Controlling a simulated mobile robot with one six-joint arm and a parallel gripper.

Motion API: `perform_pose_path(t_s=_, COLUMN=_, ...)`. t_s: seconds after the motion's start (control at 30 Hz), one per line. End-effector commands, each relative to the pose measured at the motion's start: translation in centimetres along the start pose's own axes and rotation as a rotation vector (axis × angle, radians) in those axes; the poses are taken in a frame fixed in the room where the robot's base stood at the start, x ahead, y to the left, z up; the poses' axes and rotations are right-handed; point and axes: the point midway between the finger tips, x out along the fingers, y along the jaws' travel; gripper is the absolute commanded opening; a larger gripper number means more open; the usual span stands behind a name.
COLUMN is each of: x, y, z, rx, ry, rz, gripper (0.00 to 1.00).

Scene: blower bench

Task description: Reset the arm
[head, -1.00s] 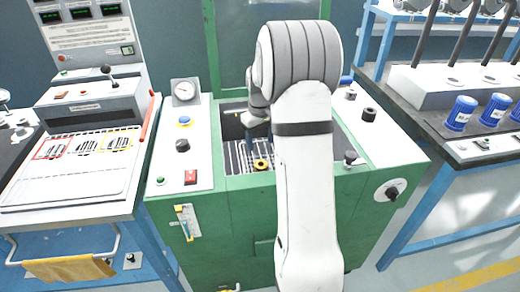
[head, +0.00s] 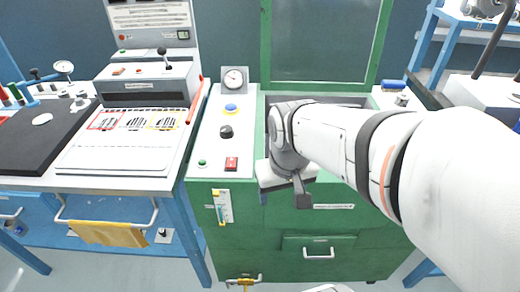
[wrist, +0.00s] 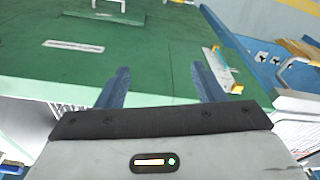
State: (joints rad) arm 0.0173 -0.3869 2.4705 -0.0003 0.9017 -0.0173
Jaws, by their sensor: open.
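My gripper (wrist: 160,84) is open and empty in the wrist view, its two blue fingers spread apart above the green front of the blower bench. In the head view my gripper (head: 302,196) hangs in front of the green bench (head: 228,258), near its top front edge. My arm reaches in from the right and crosses in front of the bench. It hides most of the well in the bench top and the bench's right side.
Left of the bench stands a blue-legged table (head: 190,225) with a printed panel and a yellow cloth (head: 107,233). A gauge (head: 235,79), blue button (head: 231,109) and red switch (head: 231,163) sit on the bench top. A drawer handle (head: 319,254) and yellow tap (head: 243,283) are low in front.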

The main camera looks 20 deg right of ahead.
Motion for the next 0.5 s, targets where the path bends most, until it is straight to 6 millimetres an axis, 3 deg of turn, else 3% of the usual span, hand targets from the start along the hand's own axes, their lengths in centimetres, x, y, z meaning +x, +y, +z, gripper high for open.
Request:
perform_pose_path(t_s=0.13, x=0.10, y=-0.43, z=1.11, rx=0.003, ry=0.006, rz=-0.002, gripper=0.62)
perform_pose_path(t_s=0.5, x=-0.61, y=-0.40, z=0.96, rx=0.003, ry=0.008, rz=-0.002, gripper=0.62)
